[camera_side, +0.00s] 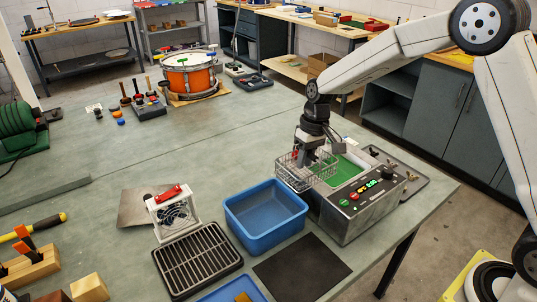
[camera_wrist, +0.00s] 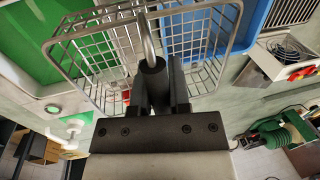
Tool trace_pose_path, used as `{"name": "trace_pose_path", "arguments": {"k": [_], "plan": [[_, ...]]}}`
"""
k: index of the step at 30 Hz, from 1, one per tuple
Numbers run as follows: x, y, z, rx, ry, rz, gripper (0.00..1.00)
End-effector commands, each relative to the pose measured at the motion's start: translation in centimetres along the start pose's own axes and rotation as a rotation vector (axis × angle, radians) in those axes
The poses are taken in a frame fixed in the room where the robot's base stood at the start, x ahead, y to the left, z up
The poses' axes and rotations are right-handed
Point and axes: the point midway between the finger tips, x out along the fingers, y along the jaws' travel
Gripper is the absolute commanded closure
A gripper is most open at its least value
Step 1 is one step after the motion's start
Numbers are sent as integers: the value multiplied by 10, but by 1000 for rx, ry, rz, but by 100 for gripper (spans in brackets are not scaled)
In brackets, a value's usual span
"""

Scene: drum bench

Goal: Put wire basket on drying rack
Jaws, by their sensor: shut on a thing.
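The wire basket (camera_side: 297,174) is a silver mesh box at the left edge of the machine with a green liquid bath. My gripper (camera_side: 318,152) is shut on the basket's upright handle from above. In the wrist view the basket (camera_wrist: 92,62) hangs beyond the fingers (camera_wrist: 161,90), with the metal handle rod between them. The basket is above the bench, partly over the machine's left side and near the blue bin. The drying rack (camera_side: 197,258) is a dark slatted tray at the front centre of the bench; its slats also show in the wrist view's upper right (camera_wrist: 290,10).
The machine (camera_side: 365,205) has a green bath (camera_side: 345,170) and front buttons. A blue bin (camera_side: 265,217) stands between machine and rack. A small fan unit (camera_side: 177,214) is behind the rack. A black mat (camera_side: 302,267) lies front right. The bench behind is clear towards the orange drum (camera_side: 190,75).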

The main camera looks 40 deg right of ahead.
Motion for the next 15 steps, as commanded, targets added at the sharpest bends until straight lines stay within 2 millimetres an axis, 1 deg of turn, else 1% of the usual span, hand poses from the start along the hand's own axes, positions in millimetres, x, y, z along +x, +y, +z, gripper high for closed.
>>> {"name": "trace_pose_path", "arguments": {"k": [1, 3, 8, 9, 15], "plan": [[2, -19, 2, -9, 1, 1, 100], [5, -41, 6, -8, 2, 2, 100], [11, -91, 18, -8, 3, 2, 100], [12, -103, 22, -8, 4, 2, 100], [20, -161, 46, -8, 5, -1, 100]]}}
